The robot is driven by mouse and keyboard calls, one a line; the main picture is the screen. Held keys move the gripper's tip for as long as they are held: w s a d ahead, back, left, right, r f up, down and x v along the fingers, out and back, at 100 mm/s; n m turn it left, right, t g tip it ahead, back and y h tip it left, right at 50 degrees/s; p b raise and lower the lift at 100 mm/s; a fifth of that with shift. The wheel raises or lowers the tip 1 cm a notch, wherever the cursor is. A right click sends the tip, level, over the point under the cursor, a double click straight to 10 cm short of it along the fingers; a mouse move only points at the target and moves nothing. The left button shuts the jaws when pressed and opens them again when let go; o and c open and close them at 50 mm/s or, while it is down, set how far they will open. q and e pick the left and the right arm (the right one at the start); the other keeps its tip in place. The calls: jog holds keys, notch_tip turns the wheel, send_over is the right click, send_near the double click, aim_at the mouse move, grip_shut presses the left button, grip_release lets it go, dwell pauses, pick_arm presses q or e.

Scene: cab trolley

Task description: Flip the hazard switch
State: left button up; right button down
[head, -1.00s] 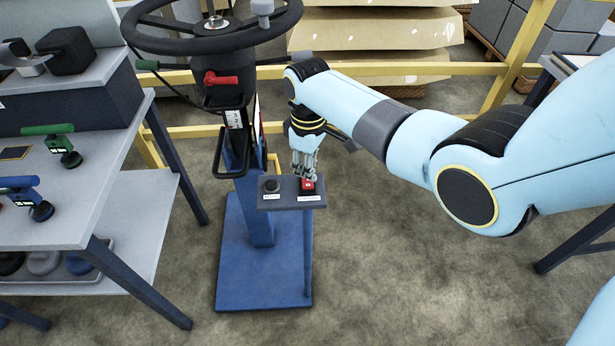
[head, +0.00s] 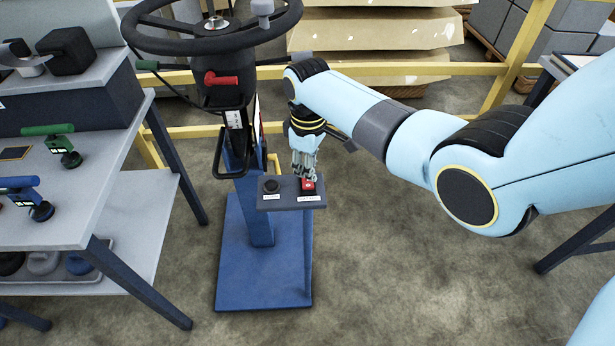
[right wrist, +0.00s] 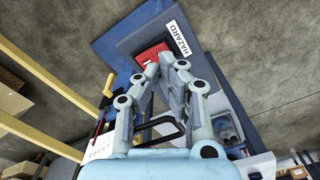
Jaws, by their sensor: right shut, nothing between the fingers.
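The red hazard switch (head: 308,184) sits on the right part of a small grey panel (head: 290,205) on the blue trolley stand (head: 256,262). In the right wrist view the red switch (right wrist: 151,54) lies just beyond my fingertips, beside a white label reading HAZARD (right wrist: 179,38). My right gripper (head: 307,177) is shut and empty, pointing down at the switch. Its fingertips (right wrist: 168,60) are at the switch's edge and hide part of it; I cannot tell whether they touch. My left gripper is not in view.
A black round knob (head: 271,185) sits left of the switch on the panel. A grey workbench (head: 85,190) is at left, and yellow rails (head: 390,70) run behind.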

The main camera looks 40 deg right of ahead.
aim_at(308, 185)
jog(key=shift+f+b, duration=1.1)
jog(key=shift+f, duration=0.45)
dwell(0.8)
jog(key=shift+r, duration=0.1)
notch_tip(308, 185, up, 7)
jog(key=p, duration=0.8)
jog(key=shift+s, duration=0.1)
dwell(0.3)
